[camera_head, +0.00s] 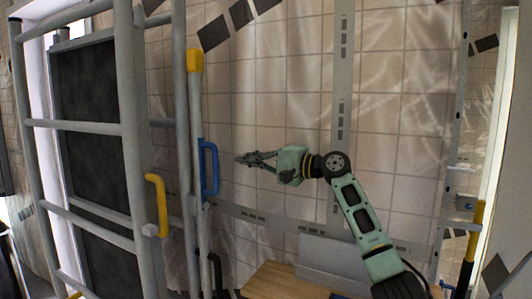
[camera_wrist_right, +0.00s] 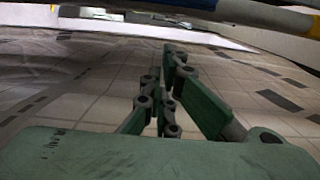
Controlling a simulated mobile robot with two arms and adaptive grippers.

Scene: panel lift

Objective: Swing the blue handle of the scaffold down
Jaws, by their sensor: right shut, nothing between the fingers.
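The blue handle (camera_head: 209,168) is a D-shaped grip on the scaffold's grey upright (camera_head: 196,110). It stands upright, with its long side parallel to the post. My right gripper (camera_head: 240,160) is just to the right of the handle, pointing left at it, with a small gap in the picture. Its fingers are shut and empty; they also show in the right wrist view (camera_wrist_right: 174,50). Bluish and grey bars cross the top of that view, but I cannot tell which one is the handle. My left gripper is not in view.
A yellow handle (camera_head: 158,204) sits on the scaffold's nearer post, and a yellow cap (camera_head: 194,61) tops the upright. The scaffold's ladder rungs (camera_head: 75,126) fill the left. A wooden surface (camera_head: 290,282) lies low in the middle. A tiled wall (camera_head: 280,90) stands behind.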

